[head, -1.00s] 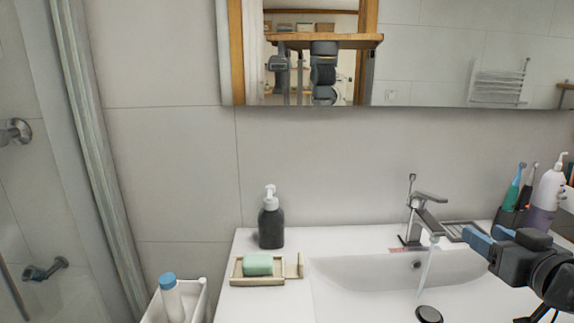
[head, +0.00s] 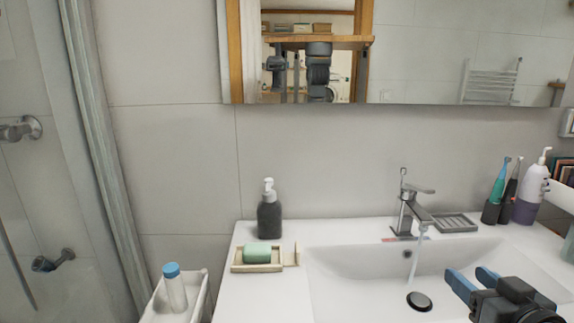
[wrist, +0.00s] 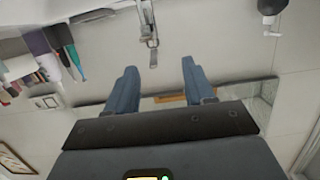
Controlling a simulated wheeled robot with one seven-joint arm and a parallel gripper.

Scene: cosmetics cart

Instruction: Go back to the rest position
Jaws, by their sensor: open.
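My gripper (head: 473,281) is over the right part of the white sink (head: 340,270) in the head view. Its two blue fingers are spread apart with nothing between them. In the wrist view my gripper (wrist: 158,72) also shows open and empty, and that picture is upside down. The tap (head: 412,205) stands behind the basin with water running from it, apart from my gripper. It also shows in the wrist view (wrist: 148,25), beyond the fingers.
A dark soap dispenser (head: 269,212) and a wooden dish (head: 240,267) with a green soap bar (head: 258,253) stand left on the counter. Toothbrushes (head: 499,182) and a white-purple pump bottle (head: 532,195) stand at the back right. A cart (head: 200,300) holds a blue-capped bottle (head: 174,288).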

